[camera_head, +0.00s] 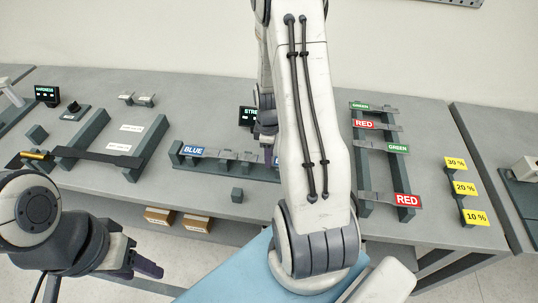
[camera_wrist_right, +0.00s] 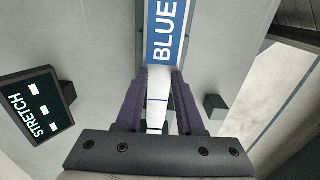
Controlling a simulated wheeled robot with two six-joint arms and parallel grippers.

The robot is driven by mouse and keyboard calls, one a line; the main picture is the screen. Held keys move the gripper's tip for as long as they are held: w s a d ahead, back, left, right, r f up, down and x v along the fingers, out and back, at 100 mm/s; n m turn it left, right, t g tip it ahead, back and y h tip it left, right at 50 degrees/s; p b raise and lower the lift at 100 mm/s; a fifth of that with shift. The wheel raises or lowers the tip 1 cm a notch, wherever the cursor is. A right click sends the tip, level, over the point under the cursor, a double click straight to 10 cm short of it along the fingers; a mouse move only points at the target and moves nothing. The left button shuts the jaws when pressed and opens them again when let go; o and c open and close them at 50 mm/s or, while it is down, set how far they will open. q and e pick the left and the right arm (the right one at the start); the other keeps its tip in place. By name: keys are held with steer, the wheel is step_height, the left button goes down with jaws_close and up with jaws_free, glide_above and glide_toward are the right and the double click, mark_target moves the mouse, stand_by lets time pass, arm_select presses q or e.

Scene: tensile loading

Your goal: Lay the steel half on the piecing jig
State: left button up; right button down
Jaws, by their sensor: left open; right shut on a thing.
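A steel strip (camera_wrist_right: 157,102) with a BLUE tag (camera_wrist_right: 165,35) at its far end lies between the purple fingers of my right gripper (camera_wrist_right: 155,85), which is shut on it. In the head view the BLUE tag (camera_head: 193,152) is at the left end of a long dark jig with low posts (camera_head: 222,170). My right arm hides the jig's right part and most of the right gripper (camera_head: 268,150). I cannot tell whether the strip touches the posts. My left gripper (camera_head: 148,268) is open and empty, low at the left, in front of the bench.
A rack (camera_head: 362,182) at the right bears RED and GREEN tagged strips. A small dark block (camera_head: 237,195) stands in front of the jig. The STRETCH display (camera_wrist_right: 38,105) is behind it. A grey stand (camera_head: 150,145) is at the left. Yellow percent tags (camera_head: 465,188) are far right.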

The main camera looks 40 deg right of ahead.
steer(key=c, duration=0.5)
jaws_free()
steer(key=shift+f, duration=0.1)
steer(key=shift+r, duration=0.6)
step_height(320, 180, up, 11)
steer(key=shift+r+b, duration=0.1)
steer(key=shift+b, duration=0.55)
